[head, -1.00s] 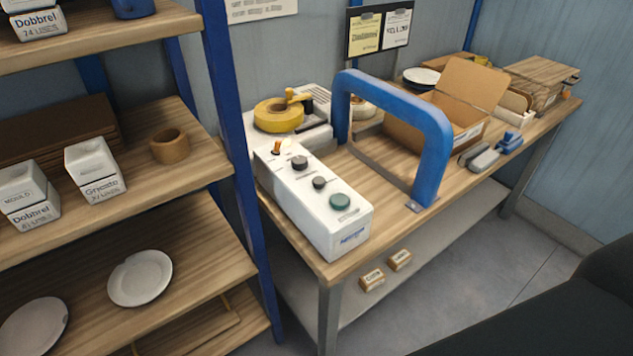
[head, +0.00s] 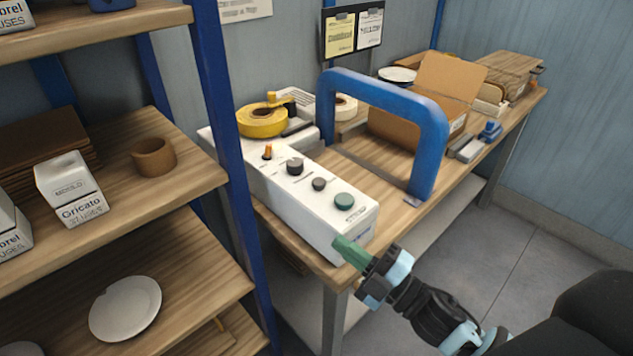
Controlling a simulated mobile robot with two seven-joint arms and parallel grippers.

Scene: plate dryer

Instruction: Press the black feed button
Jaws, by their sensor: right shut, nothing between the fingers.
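A white control box (head: 310,206) stands on the wooden bench. Along its sloped top are an orange switch (head: 267,152), a larger black knob or button (head: 295,166), a smaller black one (head: 319,184) and a green button (head: 343,201) nearest the front end. The labels are too small to read, so I cannot tell which black control is the feed button. My right gripper (head: 340,243), with green fingers, is shut and empty. In the picture it is just below the front end of the box, apart from the buttons. My left gripper is not in view.
A blue arch-shaped frame (head: 432,135) stands on the bench right beside the box. An open cardboard box (head: 452,82) is farther back. A shelf rack with a blue post (head: 222,120) is close on the left.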

